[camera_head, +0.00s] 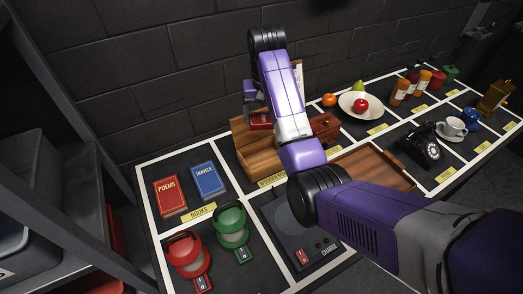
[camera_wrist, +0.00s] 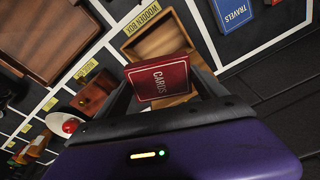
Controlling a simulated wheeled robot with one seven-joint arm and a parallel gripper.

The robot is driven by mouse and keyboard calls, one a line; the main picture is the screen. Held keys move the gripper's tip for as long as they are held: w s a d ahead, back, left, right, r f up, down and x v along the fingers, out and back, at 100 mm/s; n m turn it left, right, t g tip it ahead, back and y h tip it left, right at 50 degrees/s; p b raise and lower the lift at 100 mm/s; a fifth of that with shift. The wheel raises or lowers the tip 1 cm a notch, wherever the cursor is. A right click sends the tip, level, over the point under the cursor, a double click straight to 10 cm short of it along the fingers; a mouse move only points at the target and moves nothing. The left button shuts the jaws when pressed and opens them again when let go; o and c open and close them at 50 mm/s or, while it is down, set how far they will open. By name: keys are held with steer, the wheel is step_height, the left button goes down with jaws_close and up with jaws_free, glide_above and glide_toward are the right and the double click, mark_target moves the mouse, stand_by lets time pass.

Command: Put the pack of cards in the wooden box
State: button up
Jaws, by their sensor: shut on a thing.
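My gripper (camera_wrist: 158,98) is shut on a red pack of cards (camera_wrist: 157,80) marked CARDS. The pack also shows small in the head view (camera_head: 261,121), partly hidden by my gripper and arm. The wooden box (camera_wrist: 133,51) is open and sits beside a label reading WOODEN BOX. In the head view the wooden box (camera_head: 258,166) stands on the mat below my gripper. The pack is above the box and overlaps its opening in the wrist view. I cannot tell how high above the box it is.
The red POEMS book (camera_head: 170,196) and blue TRAVELS book (camera_head: 208,181) lie left of the box. A wooden tray (camera_head: 382,165), a plate of fruit (camera_head: 345,105) and a black telephone (camera_head: 424,147) are further right.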

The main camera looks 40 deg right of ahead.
steer(key=b, duration=0.6)
glide_above(263, 162)
step_height(263, 162, down, 6)
steer(key=f, duration=0.3)
steer(key=f+p, duration=0.1)
steer(key=f, duration=0.2)
steer(key=f+p, duration=0.1)
steer(key=f, duration=0.1)
steer(key=shift+s+a+f, duration=0.2)
steer(key=shift+s, duration=0.05)
steer(key=shift+f, duration=2.75)
steer(key=shift+f, duration=0.2)
steer(key=o, duration=1.1)
steer(key=r, duration=0.4)
steer(key=s+r, duration=0.1)
steer(key=r, duration=0.3)
steer(key=a+r, duration=0.1)
steer(key=r, duration=0.3)
steer(key=shift+s+r, duration=0.15)
steer(key=shift+s, duration=0.05)
